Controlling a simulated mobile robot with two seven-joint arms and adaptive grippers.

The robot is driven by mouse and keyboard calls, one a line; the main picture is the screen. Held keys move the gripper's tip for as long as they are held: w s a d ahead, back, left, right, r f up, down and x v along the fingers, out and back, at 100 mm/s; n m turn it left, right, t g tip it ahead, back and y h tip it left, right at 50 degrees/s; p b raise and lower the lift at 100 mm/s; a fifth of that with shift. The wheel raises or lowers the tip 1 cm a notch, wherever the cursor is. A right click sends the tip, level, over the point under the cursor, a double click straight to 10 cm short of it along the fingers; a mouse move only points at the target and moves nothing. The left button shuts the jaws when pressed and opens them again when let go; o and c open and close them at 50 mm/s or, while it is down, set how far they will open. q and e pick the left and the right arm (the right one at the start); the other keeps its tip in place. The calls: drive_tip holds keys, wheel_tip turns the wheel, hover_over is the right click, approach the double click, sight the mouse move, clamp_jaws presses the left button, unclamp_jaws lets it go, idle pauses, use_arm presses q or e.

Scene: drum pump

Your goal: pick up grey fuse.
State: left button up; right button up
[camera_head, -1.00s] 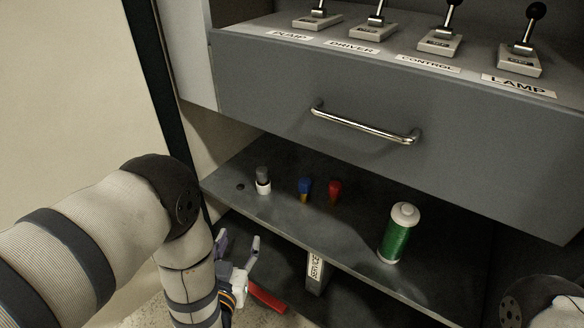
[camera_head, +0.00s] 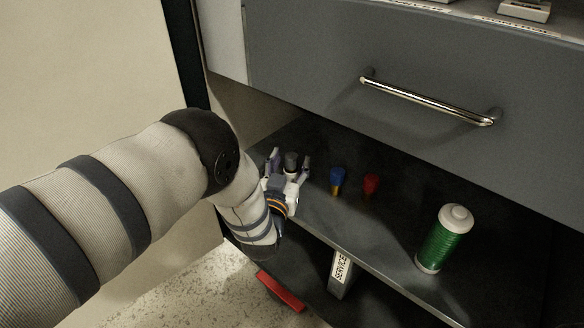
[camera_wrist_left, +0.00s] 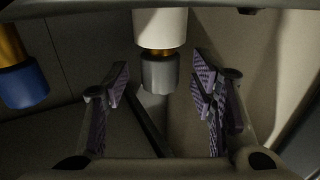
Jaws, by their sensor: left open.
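The grey fuse (camera_head: 291,160) has a grey top above a white lower part and stands upright on the dark shelf (camera_head: 318,207). My left gripper (camera_head: 290,164) is open at the fuse, with one finger on each side of it in the head view. In the left wrist view the grey fuse (camera_wrist_left: 160,73) hangs inverted, its grey end between the open fingers (camera_wrist_left: 160,88), with a visible gap on both sides. The gripper hides the fuse's base in the head view. My right gripper is not in view.
A blue fuse (camera_head: 338,175) and a red fuse (camera_head: 371,183) stand right of the gripper. A green cylinder with a white cap (camera_head: 443,240) stands farther right. A grey drawer (camera_head: 310,60) with a metal handle (camera_head: 425,101) overhangs the shelf. A red object (camera_head: 280,291) lies below.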

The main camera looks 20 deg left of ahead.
use_arm(q)
clamp_jaws()
drive_tip(key=shift+r, duration=0.1)
